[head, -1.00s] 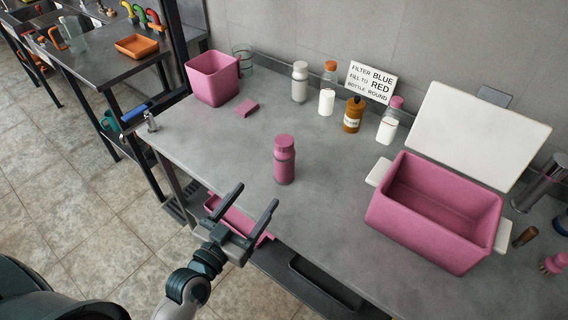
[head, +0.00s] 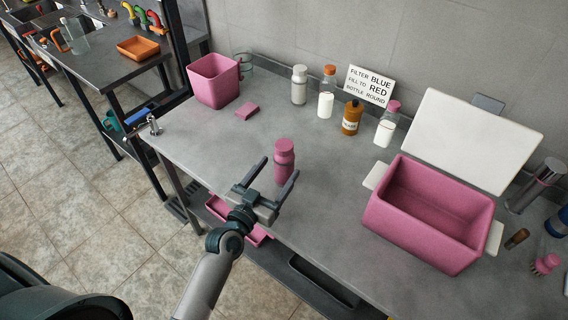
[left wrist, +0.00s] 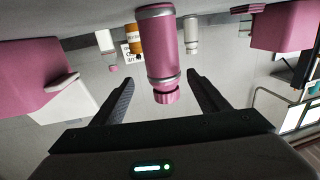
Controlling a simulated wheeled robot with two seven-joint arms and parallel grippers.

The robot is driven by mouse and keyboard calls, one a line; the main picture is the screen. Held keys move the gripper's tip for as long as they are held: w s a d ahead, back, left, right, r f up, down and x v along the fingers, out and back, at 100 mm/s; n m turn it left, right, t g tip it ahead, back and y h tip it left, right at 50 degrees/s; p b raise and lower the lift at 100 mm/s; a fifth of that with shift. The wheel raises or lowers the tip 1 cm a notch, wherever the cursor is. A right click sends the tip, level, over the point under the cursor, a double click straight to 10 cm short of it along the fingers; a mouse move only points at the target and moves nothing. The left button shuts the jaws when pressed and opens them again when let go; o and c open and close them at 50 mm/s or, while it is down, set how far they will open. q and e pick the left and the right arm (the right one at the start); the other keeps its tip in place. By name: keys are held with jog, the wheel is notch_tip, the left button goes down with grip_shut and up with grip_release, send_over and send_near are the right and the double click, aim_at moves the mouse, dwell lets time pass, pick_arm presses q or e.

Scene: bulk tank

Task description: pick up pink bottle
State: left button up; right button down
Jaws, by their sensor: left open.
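The pink bottle (head: 284,161) stands upright on the grey counter (head: 215,150), near its front edge. My left gripper (head: 273,178) is open at the front of the bottle, with its fingers pointing toward it. In the left wrist view the bottle (left wrist: 161,50) appears upside down, ahead of and between the two open fingers (left wrist: 160,82). I see no contact between the fingers and the bottle. My right gripper is not in view.
A pink bin (head: 213,82) and a pink block (head: 247,111) lie to the left. White, clear and amber bottles (head: 351,118) stand along the back by a sign (head: 370,85). A pink cooler box (head: 430,210) with a white lid (head: 470,140) takes up the right side.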

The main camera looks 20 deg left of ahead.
aim_at(279, 163)
pick_arm(q)
jog(key=shift+w, duration=0.3)
jog(key=shift+w+r+p, duration=0.15)
jog(key=shift+w+p, duration=0.15)
jog(key=shift+w, duration=0.1)
jog(key=w+p, duration=0.1)
jog(key=w, duration=0.2)
jog(key=shift+w+d+r, duration=0.1)
jog(key=shift+w+d, duration=0.05)
jog(key=shift+w, duration=0.55)
jog(key=shift+c, duration=0.3)
jog(key=c, duration=1.4)
